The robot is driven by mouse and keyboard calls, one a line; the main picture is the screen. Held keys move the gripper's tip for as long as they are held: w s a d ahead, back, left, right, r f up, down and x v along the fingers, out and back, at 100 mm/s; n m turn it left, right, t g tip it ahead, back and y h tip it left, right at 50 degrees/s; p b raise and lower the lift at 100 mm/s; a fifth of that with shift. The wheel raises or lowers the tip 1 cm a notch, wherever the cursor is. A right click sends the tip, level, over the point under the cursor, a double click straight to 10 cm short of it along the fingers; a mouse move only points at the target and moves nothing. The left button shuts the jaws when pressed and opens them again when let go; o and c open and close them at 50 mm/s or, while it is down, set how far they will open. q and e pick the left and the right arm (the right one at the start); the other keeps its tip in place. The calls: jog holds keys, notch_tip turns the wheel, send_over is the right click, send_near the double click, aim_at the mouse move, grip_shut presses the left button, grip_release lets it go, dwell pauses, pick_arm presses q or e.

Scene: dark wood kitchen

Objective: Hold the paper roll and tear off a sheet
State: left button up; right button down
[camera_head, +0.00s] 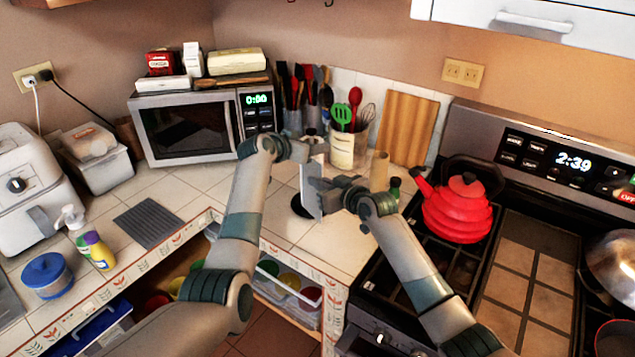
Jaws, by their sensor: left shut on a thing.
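My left gripper (302,150) reaches in from the left and is shut at the roll's upper part. My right gripper (322,187) is lower, at the right side of the white paper. Its fingers point left and overlap the paper in the picture. I cannot tell whether they are closed on it.
A microwave (190,128) stands behind at left, and a utensil crock (347,150) behind at right. A red kettle (457,212) sits on the stove right of my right arm.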

jog(key=shift+s, duration=0.15)
dwell(0.4)
jog(key=shift+s+a+r, duration=0.15)
jog(key=shift+s+r, duration=0.2)
jog(key=shift+s, duration=0.3)
jog(key=shift+s+a+r, duration=0.1)
jog(key=shift+s+r, duration=0.2)
jog(key=shift+s, duration=0.35)
jog(key=shift+s+a+r, duration=0.15)
jog(key=shift+s+r, duration=0.2)
jog(key=shift+s, duration=0.3)
pick_arm(q)
jog(key=o, duration=1.2)
jog(key=shift+c, duration=0.2)
jog(key=shift+s+a, duration=0.1)
jog(key=v, duration=1.1)
jog(key=shift+s+a+r, duration=0.15)
jog(key=shift+s+a, duration=0.05)
jog(key=shift+s, duration=0.05)
